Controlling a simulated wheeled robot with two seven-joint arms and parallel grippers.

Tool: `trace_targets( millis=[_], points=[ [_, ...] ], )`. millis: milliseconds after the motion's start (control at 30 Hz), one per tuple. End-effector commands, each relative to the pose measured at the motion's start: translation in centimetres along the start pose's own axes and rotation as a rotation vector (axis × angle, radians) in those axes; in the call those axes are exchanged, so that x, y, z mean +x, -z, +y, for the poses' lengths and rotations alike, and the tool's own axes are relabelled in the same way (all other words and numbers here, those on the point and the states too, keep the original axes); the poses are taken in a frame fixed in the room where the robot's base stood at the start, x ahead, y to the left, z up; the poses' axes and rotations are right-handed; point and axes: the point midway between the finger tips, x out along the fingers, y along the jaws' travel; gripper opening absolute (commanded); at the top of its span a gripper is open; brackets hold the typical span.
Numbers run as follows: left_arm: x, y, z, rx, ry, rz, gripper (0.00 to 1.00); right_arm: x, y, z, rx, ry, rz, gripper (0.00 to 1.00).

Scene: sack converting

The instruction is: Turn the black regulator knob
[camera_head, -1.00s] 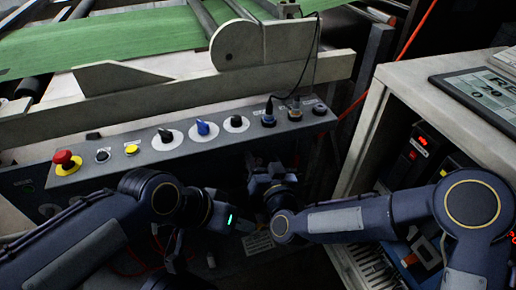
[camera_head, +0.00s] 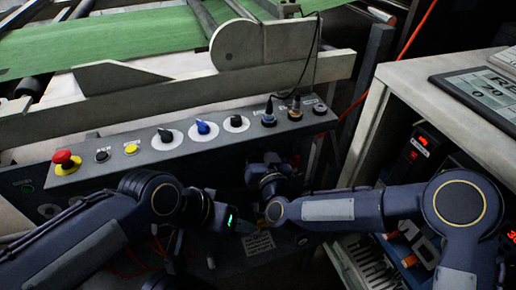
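The control panel (camera_head: 95,176) carries a row of controls along its sloped top. Two black knobs on white discs stand there, one left of the blue knob (camera_head: 202,127) and one right of it: the left black knob (camera_head: 165,135) and the right black knob (camera_head: 236,121). I cannot tell which one is the regulator knob. My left gripper (camera_head: 242,224) is below and in front of the panel, apart from the knobs. Its fingers are dark and small, so its opening is unclear. My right arm's end (camera_head: 268,172) is just below the panel's right part, its fingers not distinguishable.
A red emergency button (camera_head: 64,157) on a yellow base, a yellow button (camera_head: 131,149) and a black button (camera_head: 102,156) sit at the panel's left. Connectors with a cable (camera_head: 306,60) stand at its right. A pale cabinet (camera_head: 385,95) stands to the right.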

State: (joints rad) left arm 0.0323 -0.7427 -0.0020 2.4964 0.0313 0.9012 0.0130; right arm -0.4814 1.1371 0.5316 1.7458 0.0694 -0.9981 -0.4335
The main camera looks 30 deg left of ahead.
Motion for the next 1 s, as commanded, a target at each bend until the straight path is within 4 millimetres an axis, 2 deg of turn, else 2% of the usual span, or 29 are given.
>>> trace_targets(
  millis=[367,1000],
  points=[
    [0.8,-0.4,-0.4,0.000,0.000,0.000,0.36,0.0,-0.1,0.0,-0.115,0.002,0.007,0.07],
    [4.3,-2.1,-1.9,0.000,0.000,0.000,0.36,0.0,-0.2,0.0,-0.680,0.010,0.031,0.07]
  ],
)
